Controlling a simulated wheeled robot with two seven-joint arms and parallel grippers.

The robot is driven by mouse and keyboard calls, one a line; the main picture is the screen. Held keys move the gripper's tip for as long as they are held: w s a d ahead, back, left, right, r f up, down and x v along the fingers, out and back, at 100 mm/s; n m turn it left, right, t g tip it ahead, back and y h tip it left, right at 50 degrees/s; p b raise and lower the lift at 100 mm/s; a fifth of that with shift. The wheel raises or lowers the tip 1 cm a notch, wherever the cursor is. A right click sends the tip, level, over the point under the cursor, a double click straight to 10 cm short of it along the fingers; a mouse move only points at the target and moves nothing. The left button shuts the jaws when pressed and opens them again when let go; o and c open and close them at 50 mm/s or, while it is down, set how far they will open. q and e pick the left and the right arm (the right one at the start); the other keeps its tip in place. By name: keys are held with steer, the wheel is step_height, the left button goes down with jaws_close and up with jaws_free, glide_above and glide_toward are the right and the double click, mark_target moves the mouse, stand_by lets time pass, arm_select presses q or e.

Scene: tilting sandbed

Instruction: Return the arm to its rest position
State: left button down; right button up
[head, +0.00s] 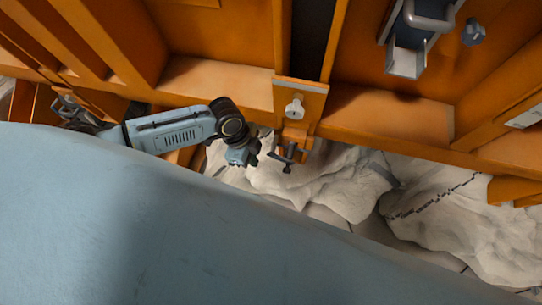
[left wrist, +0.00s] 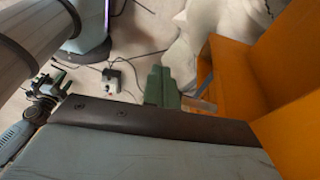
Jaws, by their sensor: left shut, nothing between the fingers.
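My left arm (head: 175,132) shows in the head view as a pale blue-grey link with vents and a dark round joint at its right end. My left gripper (head: 63,106) is the dark linked part at the far left, beside the orange framework. It is shut and holds nothing. Its fingers are small in the picture. In the left wrist view a dark jointed mechanism (left wrist: 47,88) stands at the left edge; I cannot tell which arm it belongs to. My right gripper is not clearly seen in either view.
A large blue-grey surface (head: 130,220) fills the front and hides what lies below. Orange framework (head: 215,85) with a clamp (head: 297,135) stands close to the arm. Pale lumpy material (head: 325,180) lies beyond the edge. The left wrist view shows a small box (left wrist: 112,80) and green blocks (left wrist: 160,85).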

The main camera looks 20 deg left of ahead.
arm_select(q)
steer(key=shift+s+a, duration=0.2)
steer(key=shift+a, duration=0.55)
steer(key=s+a+f+n+t+y, duration=0.1)
steer(key=s+a+f+n, duration=0.2)
steer(key=f, duration=0.5)
steer(key=s+a+f+n+t+y, duration=0.1)
steer(key=s+f+n, duration=0.1)
steer(key=f+n, duration=0.45)
steer(key=s+f+n, duration=0.1)
steer(key=s+f, duration=0.3)
steer(key=s, duration=0.5)
steer(key=s+f+n+g, duration=0.1)
steer(key=s+f, duration=0.3)
steer(key=s, duration=0.6)
steer(key=s+f+n+y, duration=0.1)
steer(key=s+f+n, duration=0.2)
steer(key=s, duration=0.6)
steer(key=shift+s+d+f+g, duration=0.2)
steer(key=shift+d+f+g, duration=0.25)
steer(key=shift+f, duration=0.5)
